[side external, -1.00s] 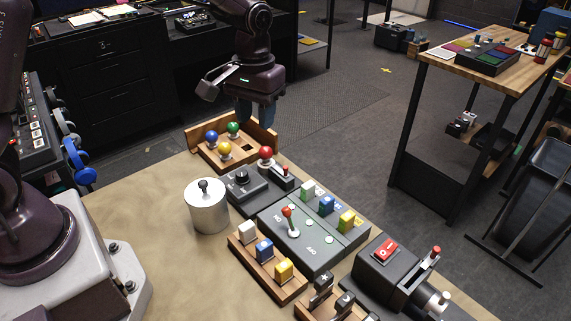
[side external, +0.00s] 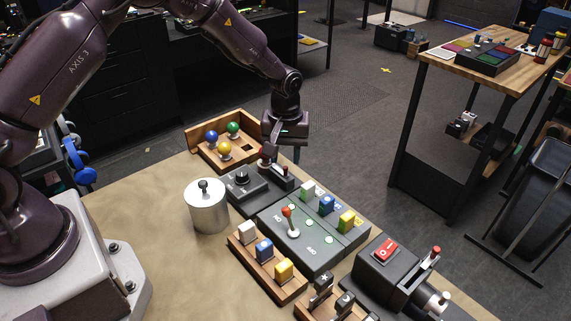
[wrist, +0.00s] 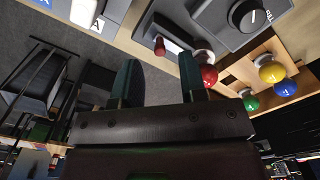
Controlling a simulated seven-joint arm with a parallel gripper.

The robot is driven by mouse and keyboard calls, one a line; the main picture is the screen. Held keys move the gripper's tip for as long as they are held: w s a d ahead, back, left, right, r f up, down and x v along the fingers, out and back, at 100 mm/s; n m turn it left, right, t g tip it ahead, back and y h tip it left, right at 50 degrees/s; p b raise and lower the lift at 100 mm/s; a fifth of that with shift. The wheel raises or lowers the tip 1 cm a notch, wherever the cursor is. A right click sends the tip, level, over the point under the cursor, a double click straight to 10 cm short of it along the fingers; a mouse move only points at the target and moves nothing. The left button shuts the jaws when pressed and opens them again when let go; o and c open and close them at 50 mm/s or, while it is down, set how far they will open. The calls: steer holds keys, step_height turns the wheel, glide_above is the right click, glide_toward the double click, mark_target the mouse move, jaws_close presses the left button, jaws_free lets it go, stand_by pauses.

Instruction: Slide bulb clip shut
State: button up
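The bulb clip (side external: 281,177) is a small dark block beside the dial box, with a small red-tipped knob. In the wrist view the clip (wrist: 172,30) and its red knob (wrist: 160,47) lie beyond my fingertips. A red bulb (wrist: 208,76) stands at the clip's end; in the side view the red bulb (side external: 264,153) is partly hidden by my gripper. My gripper (side external: 283,152) hangs just above and behind the clip. In the wrist view my gripper (wrist: 160,70) has its two fingers apart with nothing held between them. I cannot tell whether a finger touches the bulb.
A wooden tray (side external: 207,157) with blue, green and yellow bulbs stands behind. A dial box (side external: 243,185) adjoins the clip. A grey canister (side external: 207,208) and a lever panel (side external: 305,245) stand nearer. The table's left front is clear.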

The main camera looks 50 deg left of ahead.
mark_target(285, 167)
steer(key=shift+f, duration=1.7)
jaws_close()
steer(key=shift+a, duration=1.1)
jaws_free()
steer(key=shift+r, duration=0.15)
